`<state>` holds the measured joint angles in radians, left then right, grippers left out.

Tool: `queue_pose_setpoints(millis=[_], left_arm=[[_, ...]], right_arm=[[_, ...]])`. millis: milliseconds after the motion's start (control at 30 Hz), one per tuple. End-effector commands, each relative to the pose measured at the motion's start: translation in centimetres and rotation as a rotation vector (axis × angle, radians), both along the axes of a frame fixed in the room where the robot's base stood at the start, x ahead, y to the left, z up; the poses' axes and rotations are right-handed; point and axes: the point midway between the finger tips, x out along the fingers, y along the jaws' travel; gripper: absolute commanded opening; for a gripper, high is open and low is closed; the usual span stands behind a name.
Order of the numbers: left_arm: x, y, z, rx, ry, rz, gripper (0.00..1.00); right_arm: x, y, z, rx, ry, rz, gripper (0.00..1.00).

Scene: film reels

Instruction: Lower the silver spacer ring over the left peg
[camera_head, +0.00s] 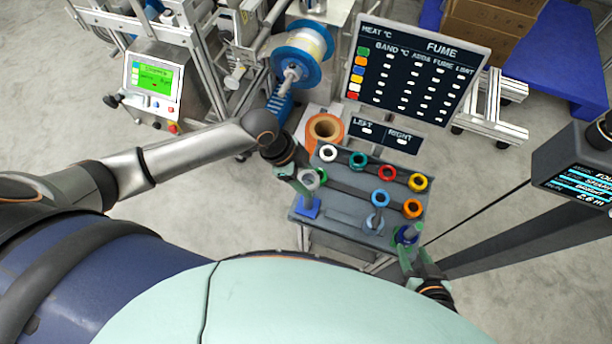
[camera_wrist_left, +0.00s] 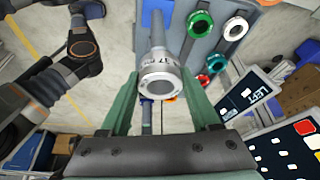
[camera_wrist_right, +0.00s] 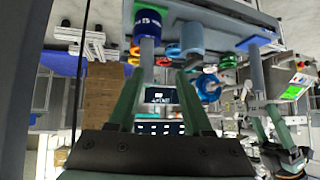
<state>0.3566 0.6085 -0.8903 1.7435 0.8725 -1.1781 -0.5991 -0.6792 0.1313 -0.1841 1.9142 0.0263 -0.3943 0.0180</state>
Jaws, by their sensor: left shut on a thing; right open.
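The silver spacer ring (camera_wrist_left: 160,82) is held by my left gripper (camera_wrist_left: 158,92), which is shut on it, with one finger on each side. In the head view the ring (camera_head: 312,179) is above the blue base (camera_head: 308,207) at the board's left corner. The left peg (camera_wrist_left: 158,35) is a grey rod running from the blue base to behind the ring. I cannot tell whether its tip is inside the ring. My right gripper (camera_wrist_right: 160,105) is open and empty. It is near the right peg (camera_wrist_right: 148,52), which has a blue ring (camera_wrist_right: 147,22) around its base.
The grey board (camera_head: 345,205) carries white (camera_head: 328,153), green (camera_head: 358,159), red (camera_head: 387,173), yellow (camera_head: 418,183), orange (camera_head: 412,208) and blue (camera_head: 380,198) rings. A LEFT/RIGHT sign (camera_head: 384,135) and a dark chart board (camera_head: 418,75) stand behind.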

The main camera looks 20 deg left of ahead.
Motion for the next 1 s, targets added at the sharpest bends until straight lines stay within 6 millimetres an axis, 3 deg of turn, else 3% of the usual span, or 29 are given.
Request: queue_pose_setpoints(millis=[167, 1000], left_arm=[[0.03, 0.0, -1.03, -0.001, -0.001, 0.0, 0.01], [0.01, -0.02, -0.94, 0.0, 0.0, 0.0, 0.01]], right_arm=[[-0.01, -0.01, -1.18, 0.0, 0.0, 0.0, 0.5], [-0.01, 0.0, -0.41, 0.0, 0.0, 0.0, 0.5]])
